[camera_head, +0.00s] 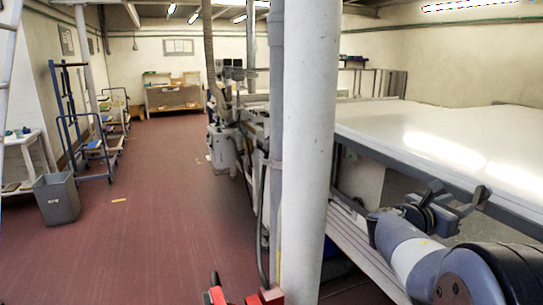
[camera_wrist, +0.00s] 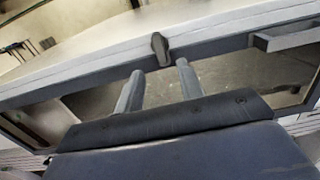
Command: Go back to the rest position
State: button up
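My gripper (camera_head: 458,191) is at the lower right of the head view, in front of the side of a long white-topped machine (camera_head: 440,140). Its two fingers stand apart with nothing seen between them. In the wrist view my gripper (camera_wrist: 160,70) also shows open, its fingers pointing at the machine's grey edge rail (camera_wrist: 95,72). A small dark knob or latch (camera_wrist: 160,48) on that rail lies just beyond the gap between the fingertips. I cannot tell whether the fingers touch the rail. My arm reaches in from the lower right corner of the head view.
A thick white column (camera_head: 309,140) stands close ahead, left of my arm. A grey bin (camera_head: 57,198), a blue-framed trolley (camera_head: 84,125) and a white table (camera_head: 20,152) line the left side. The red floor (camera_head: 150,220) between them and the machine is clear.

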aim_at(476, 197)
jog(key=p+x, duration=0.2)
jog(key=x, duration=0.6)
jog(key=shift+w+d+r, duration=0.1)
jog(key=shift+w+d, duration=0.05)
jog(key=shift+d, duration=0.2)
jog(key=shift+w+f+m+b, duration=0.1)
jog(key=shift+f+m+b, duration=0.2)
jog(key=shift+m+b, duration=0.3)
jog(key=shift+a+r+m+b, duration=0.1)
jog(key=shift+a+m+b, duration=0.1)
jog(key=shift+m+b, duration=0.6)
jog(key=m+b, duration=0.1)
jog(key=m, duration=0.3)
jog(key=shift+r+m+b, duration=0.15)
jog(key=shift+m+b, duration=0.4)
jog(key=shift+m, duration=1.05)
